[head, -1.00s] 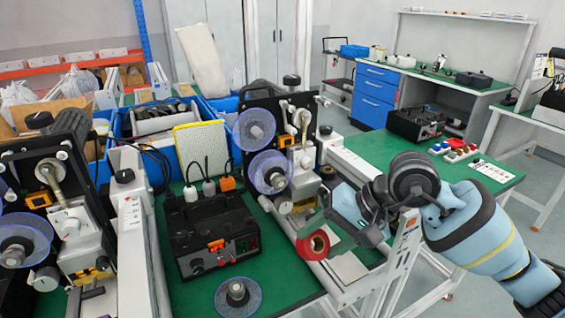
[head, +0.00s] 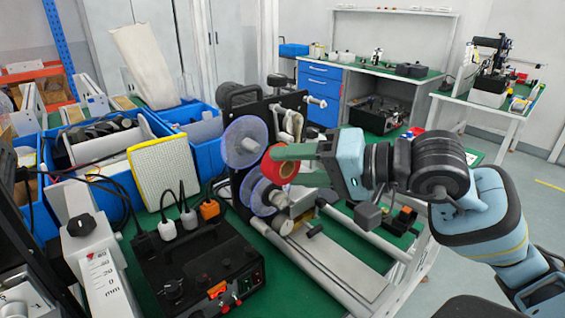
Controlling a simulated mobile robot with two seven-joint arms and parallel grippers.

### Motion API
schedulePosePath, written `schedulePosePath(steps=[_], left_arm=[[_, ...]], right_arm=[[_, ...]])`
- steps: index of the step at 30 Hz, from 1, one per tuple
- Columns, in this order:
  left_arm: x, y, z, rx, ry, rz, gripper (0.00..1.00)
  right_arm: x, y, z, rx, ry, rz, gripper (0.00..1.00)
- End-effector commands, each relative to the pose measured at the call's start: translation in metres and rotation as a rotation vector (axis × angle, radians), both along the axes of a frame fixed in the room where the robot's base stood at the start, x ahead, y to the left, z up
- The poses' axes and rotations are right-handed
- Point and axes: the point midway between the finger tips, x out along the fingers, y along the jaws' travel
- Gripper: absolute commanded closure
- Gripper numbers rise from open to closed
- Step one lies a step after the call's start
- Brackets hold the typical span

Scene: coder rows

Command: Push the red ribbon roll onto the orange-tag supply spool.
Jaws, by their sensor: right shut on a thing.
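The red ribbon roll (head: 272,168) is between the fingers of my right gripper (head: 287,165), which is shut on it. It is in front of the coder on the green bench, at the right edge of the upper clear-blue spool disc (head: 240,150). A lower clear-blue spool disc (head: 258,188) is just below the roll. The roll and gripper overlap both discs in view, and I cannot tell whether they touch. The orange tag does not show now, so I cannot tell which disc is the orange-tag supply spool. My left gripper is not in view.
A black control box (head: 195,268) with cables stands on the bench at front. A yellow-white pad (head: 165,172) leans by blue bins (head: 205,130) behind it. A white rail frame (head: 340,265) runs below my right arm. Another coder's white part (head: 95,265) is at left.

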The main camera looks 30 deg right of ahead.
Motion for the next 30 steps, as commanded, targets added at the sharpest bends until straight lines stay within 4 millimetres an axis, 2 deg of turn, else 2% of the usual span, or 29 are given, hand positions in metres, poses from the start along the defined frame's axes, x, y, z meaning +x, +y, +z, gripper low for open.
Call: schedulePosePath(steps=[8,21,30], left_arm=[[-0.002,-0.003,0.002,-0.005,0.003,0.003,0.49],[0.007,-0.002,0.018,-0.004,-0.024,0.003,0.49],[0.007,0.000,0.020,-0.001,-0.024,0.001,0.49]], right_arm=[[0.005,0.000,0.002,0.002,-0.002,-0.001,0.66],[0.037,0.005,0.002,0.004,-0.002,-0.001,0.66],[0.049,0.007,0.000,0.000,0.000,0.000,0.66]])
